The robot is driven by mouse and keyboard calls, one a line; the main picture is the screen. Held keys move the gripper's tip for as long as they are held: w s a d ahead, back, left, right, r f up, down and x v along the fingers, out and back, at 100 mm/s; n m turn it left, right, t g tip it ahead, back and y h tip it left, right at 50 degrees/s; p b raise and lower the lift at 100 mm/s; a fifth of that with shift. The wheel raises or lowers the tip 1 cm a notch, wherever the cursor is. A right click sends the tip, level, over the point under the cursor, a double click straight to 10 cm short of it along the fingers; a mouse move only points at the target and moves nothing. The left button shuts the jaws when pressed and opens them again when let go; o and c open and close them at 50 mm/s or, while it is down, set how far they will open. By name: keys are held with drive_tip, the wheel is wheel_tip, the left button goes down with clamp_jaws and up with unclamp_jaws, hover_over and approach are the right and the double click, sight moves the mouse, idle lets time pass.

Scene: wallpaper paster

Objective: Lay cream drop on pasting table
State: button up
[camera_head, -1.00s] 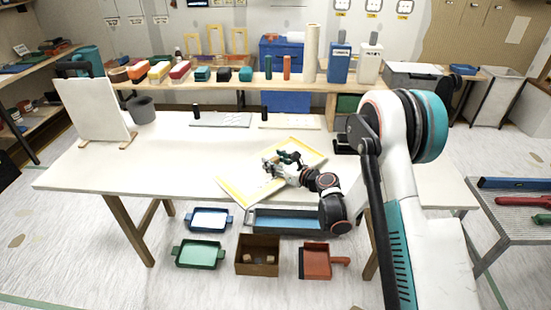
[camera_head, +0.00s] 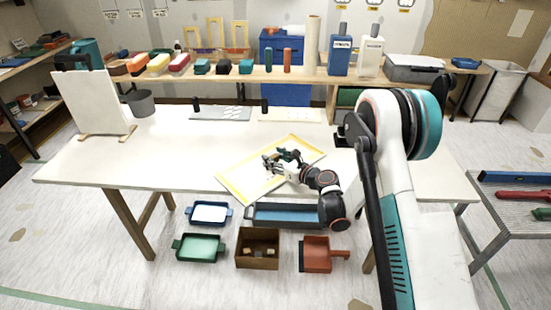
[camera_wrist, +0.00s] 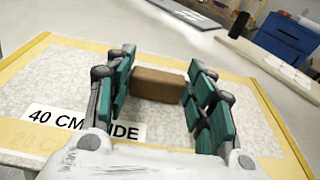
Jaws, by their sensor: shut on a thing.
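A pale mottled sheet area with a yellow border (camera_head: 238,172) lies slantwise at the front of the white pasting table (camera_head: 160,165). In the wrist view its yellow border (camera_wrist: 75,43) and a "40 CM WIDE" label show. My gripper (camera_head: 280,160) is low over this area. In the wrist view my gripper (camera_wrist: 158,92) is shut on a brown block (camera_wrist: 158,84) between its teal finger pads. A flat cream panel (camera_head: 290,115) with a black knob lies at the table's back; it also shows in the wrist view (camera_wrist: 265,66). I cannot tell which piece is the cream drop.
A grey patterned panel (camera_head: 222,114) and a grey pot (camera_head: 140,103) are at the table's back left. A white board (camera_head: 92,105) stands left. Trays, including a green one (camera_head: 198,248), and a brown box (camera_head: 258,262) sit below the front edge. The table's left middle is clear.

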drive_tip(key=shift+f, duration=0.3)
drive_tip(key=o, duration=1.3)
drive_tip(key=shift+c, duration=0.2)
wheel_tip(320, 180, up, 10)
